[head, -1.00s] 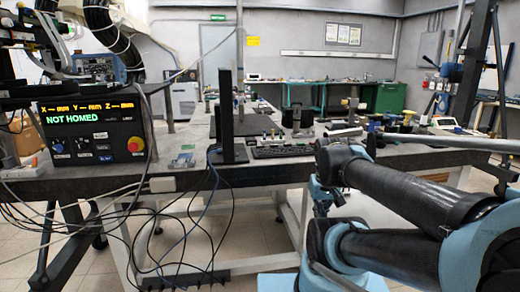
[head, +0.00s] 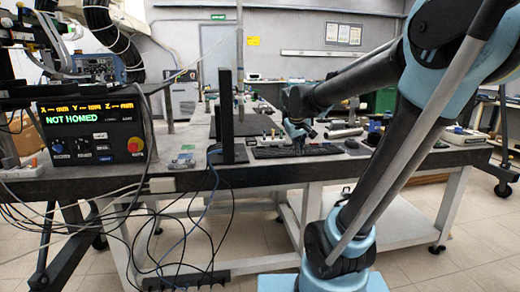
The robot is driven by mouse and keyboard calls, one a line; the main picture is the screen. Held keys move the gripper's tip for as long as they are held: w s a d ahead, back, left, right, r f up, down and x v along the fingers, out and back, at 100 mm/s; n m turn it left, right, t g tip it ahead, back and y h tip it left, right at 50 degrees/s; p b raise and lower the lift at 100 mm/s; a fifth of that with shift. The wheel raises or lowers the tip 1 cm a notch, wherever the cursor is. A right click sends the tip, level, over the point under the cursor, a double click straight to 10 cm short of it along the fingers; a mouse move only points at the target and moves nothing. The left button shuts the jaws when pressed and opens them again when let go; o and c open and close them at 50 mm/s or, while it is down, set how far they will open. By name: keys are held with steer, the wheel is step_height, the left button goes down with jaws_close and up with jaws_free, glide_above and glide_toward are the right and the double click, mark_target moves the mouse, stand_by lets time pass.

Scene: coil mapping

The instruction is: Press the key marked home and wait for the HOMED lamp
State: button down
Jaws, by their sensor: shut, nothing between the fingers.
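A black control box (head: 95,137) stands at the left on the bench's front edge. Its display (head: 82,113) shows X, Y and Z lines in orange and NOT HOMED in green. Below are small white-labelled keys (head: 101,136), a blue knob (head: 57,147) and a red stop button (head: 135,145). The key labels are too small to read, so I cannot tell which is home. I see no lit HOMED lamp. My gripper (head: 301,139) is shut and empty, near or above a black keyboard at mid-bench, well right of the box and touching none of its keys.
A black upright plate (head: 226,115) stands between the box and my gripper. A black keyboard (head: 275,152) and small parts lie on the bench (head: 240,178). Cables (head: 190,235) hang below the front edge. Open floor lies at the right.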

steer(key=w+a+r+n+t, duration=0.1)
steer(key=w+a+r, duration=0.15)
steer(key=w, duration=0.35)
steer(key=w+a+r+n+t, duration=0.1)
steer(key=w+a, duration=0.3)
steer(key=w, duration=0.2)
step_height(320, 180, up, 2)
steer(key=r+n+t, duration=0.1)
steer(key=n+t, duration=0.1)
glide_above(260, 147)
steer(key=w, duration=0.1)
steer(key=shift+w+a+f, duration=0.15)
steer(key=shift+a+f, duration=0.1)
steer(key=shift+a, duration=0.15)
steer(key=shift+f, duration=4.4)
